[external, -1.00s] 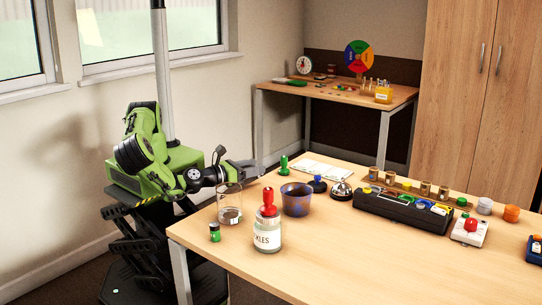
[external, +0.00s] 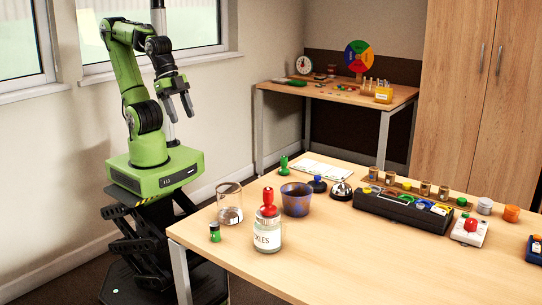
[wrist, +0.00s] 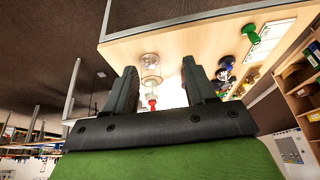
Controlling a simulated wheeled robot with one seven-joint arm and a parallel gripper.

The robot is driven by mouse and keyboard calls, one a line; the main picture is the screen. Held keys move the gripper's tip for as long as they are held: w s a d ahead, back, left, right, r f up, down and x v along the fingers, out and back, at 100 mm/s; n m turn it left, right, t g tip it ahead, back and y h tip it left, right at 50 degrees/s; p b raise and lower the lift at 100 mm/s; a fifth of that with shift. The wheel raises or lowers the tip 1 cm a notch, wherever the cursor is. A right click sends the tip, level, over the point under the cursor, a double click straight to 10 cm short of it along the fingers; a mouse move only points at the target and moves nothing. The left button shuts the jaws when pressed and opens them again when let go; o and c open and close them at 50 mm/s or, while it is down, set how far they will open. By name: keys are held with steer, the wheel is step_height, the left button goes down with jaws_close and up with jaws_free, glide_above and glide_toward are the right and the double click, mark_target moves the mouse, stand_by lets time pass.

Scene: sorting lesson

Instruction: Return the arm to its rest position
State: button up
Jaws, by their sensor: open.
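My green arm is folded up above its base at the left in the external view. My gripper (external: 179,112) hangs in the air with its two dark fingers apart, pointing down. It is left of the table (external: 400,270), higher than its top and clear of everything on it. In the wrist view my gripper (wrist: 159,66) has its fingers spread with nothing held between them. The table and its objects show beyond the fingertips, some way off.
A black organizer (external: 402,210) lies farther right. Windows and wall are behind my arm.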

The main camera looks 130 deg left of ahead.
steer(key=shift+s+d+r+t, duration=0.3)
steer(key=shift+s+r, duration=0.15)
steer(key=shift+s, duration=0.1)
steer(key=shift+s+d+r+t, duration=0.2)
steer(key=shift+s+d+r, duration=0.05)
steer(key=shift+s+r, duration=0.25)
